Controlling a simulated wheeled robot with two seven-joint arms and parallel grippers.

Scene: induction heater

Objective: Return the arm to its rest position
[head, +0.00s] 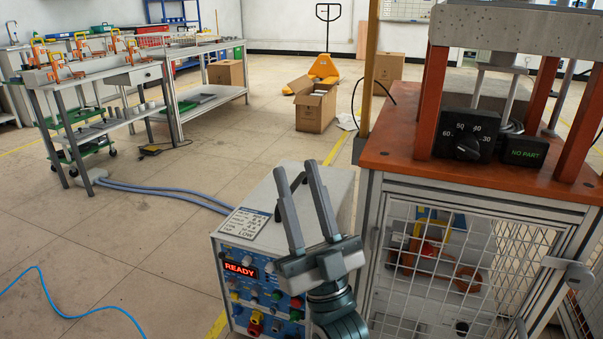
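My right gripper (298,178) shows in the middle of the head view, its arm coming up from the bottom edge. Its two long grey fingers point up and stand apart, with nothing between them. It appears in front of the induction heater's power box (262,232), a grey cabinet with a blue panel and a red display reading READY. The gripper hides part of the box's top and right side. I cannot tell whether it touches the box. My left gripper is out of view.
At right stands a press with an orange top (400,150), a dial (470,137) and a display (525,153) reading NO PART; a mesh door (420,262) is below. A workbench (95,72) stands at back left. Blue hose (75,312) lies on the floor. Floor at left is mostly clear.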

